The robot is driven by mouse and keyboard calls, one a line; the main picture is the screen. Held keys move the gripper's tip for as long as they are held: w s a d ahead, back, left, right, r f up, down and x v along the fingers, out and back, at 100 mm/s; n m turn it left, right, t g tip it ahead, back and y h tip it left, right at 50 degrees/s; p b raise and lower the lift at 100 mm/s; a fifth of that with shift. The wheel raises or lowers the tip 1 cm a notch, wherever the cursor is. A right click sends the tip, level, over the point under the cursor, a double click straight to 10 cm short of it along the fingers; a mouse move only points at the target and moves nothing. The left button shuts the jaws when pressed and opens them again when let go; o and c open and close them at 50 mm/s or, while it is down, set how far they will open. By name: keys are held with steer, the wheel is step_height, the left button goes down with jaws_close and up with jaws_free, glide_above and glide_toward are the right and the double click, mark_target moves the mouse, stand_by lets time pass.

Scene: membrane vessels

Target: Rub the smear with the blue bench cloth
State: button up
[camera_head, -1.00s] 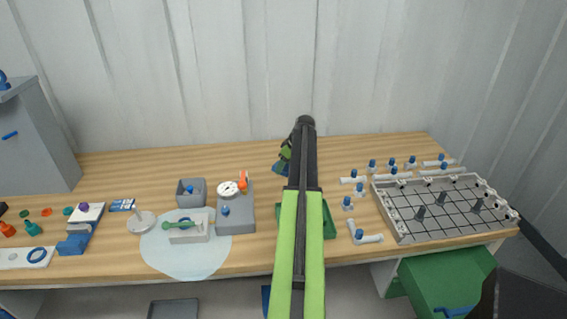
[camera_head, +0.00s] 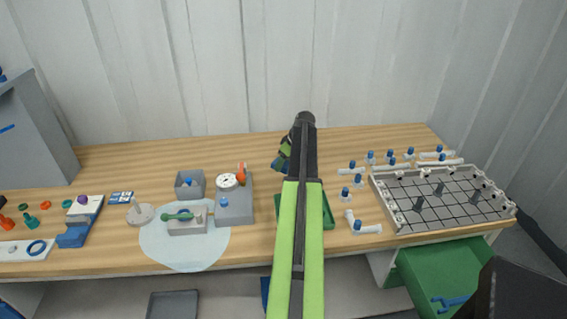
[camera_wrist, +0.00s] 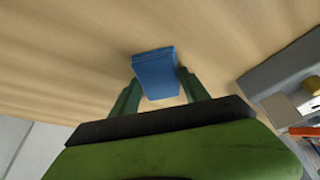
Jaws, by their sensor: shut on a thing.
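The blue bench cloth (camera_wrist: 155,72) is a small folded blue block between the two green fingers of my gripper (camera_wrist: 160,77) in the wrist view. My gripper is shut on it and holds it over bare wood; whether the cloth touches the wood I cannot tell. In the head view my gripper (camera_head: 283,158) is at the back middle of the bench, partly hidden by my arm, with a bit of blue at its tip. I cannot make out a smear in either view; my arm hides part of the bench.
A grey fixture with a dial (camera_head: 235,205) stands left of my arm, beside a small grey bin (camera_head: 190,185) and a pale blue round mat (camera_head: 185,258). A green tray (camera_head: 328,217) lies partly behind my arm. A gridded frame (camera_head: 440,200) and blue-capped fittings are right.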

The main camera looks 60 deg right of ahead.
steer(key=shift+w+d, duration=1.25)
steer(key=shift+d, duration=0.25)
steer(key=shift+w+d, duration=0.1)
steer(key=shift+w+d, duration=1.25)
steer(key=shift+d, duration=0.25)
steer(key=shift+w+d, duration=1.25)
steer(key=shift+d, duration=0.25)
step_height(320, 180, up, 6)
steer(key=p, duration=0.6)
step_height(320, 180, up, 3)
steer(key=p, duration=0.3)
steer(key=shift+s, duration=0.1)
